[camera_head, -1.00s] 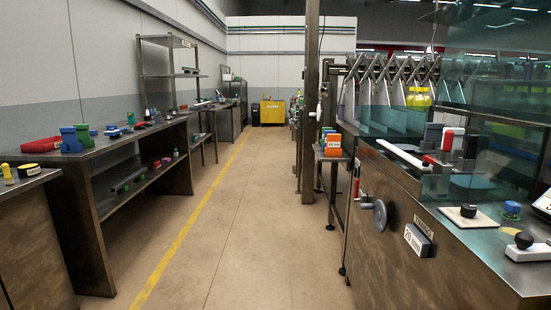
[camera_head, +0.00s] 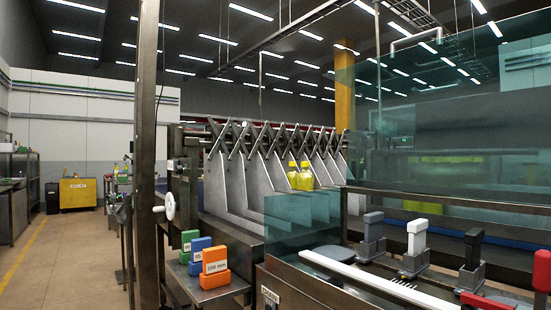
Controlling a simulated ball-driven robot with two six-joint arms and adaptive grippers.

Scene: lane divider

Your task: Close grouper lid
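No part named as the grouper lid can be told for certain. A large teal see-through panel (camera_head: 455,115) stands raised and tilted over the machine at the right. A smaller teal see-through panel (camera_head: 297,218) stands lower, in front of the upright metal dividers (camera_head: 262,185). A long white bar (camera_head: 365,280) runs along the machine's near right. Neither of my grippers is in view.
Orange (camera_head: 215,268), blue (camera_head: 200,246) and green blocks sit on a small metal shelf at the machine's left. A white handwheel (camera_head: 168,207) sticks out behind them. A metal post (camera_head: 147,150) rises at left. The floor at far left is clear.

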